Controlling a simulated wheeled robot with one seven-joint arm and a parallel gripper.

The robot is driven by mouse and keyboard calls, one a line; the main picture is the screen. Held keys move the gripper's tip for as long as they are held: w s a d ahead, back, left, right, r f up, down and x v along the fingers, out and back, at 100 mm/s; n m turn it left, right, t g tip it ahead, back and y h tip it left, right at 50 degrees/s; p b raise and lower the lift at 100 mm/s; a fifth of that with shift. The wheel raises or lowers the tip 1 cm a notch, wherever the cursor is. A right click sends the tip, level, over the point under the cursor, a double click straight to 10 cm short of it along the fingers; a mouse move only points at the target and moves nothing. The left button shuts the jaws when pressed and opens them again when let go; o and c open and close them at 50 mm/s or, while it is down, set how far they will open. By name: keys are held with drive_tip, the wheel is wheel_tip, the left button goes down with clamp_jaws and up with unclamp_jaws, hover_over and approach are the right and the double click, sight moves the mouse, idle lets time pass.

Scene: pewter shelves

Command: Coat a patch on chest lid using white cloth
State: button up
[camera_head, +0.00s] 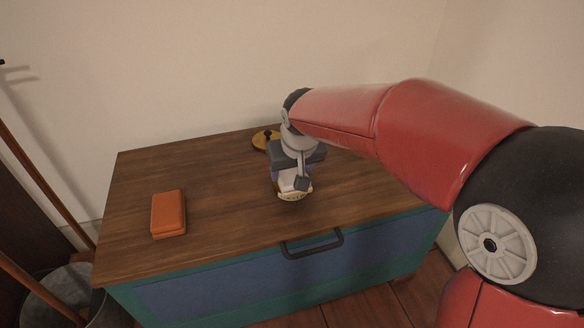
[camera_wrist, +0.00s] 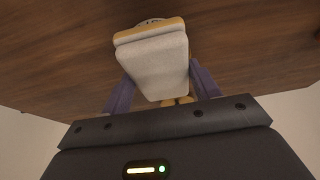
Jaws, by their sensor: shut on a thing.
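The chest lid (camera_head: 220,185) is a flat brown wooden top on a blue and green chest. My gripper (camera_head: 292,181) is over the middle of the lid, pointing down. In the wrist view, its purple fingers (camera_wrist: 160,84) are shut on a thick white cloth (camera_wrist: 154,62) with a tan edge. The white cloth also shows low by the lid in the head view (camera_head: 293,190). I cannot tell whether it touches the wood. No coated patch can be made out on the visible lid; the part under the cloth is hidden.
An orange case (camera_head: 168,214) lies on the lid at the left. A round yellowish wooden item with a dark knob (camera_head: 266,139) is behind my gripper, partly hidden. A dark handle (camera_head: 312,245) is on the chest front. A grey bucket (camera_head: 62,294) stands at lower left.

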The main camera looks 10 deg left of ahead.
sight(292, 172)
drive_tip(key=shift+r+p, duration=2.45)
drive_tip(key=shift+r, duration=1)
drive_tip(key=shift+f, duration=0.1)
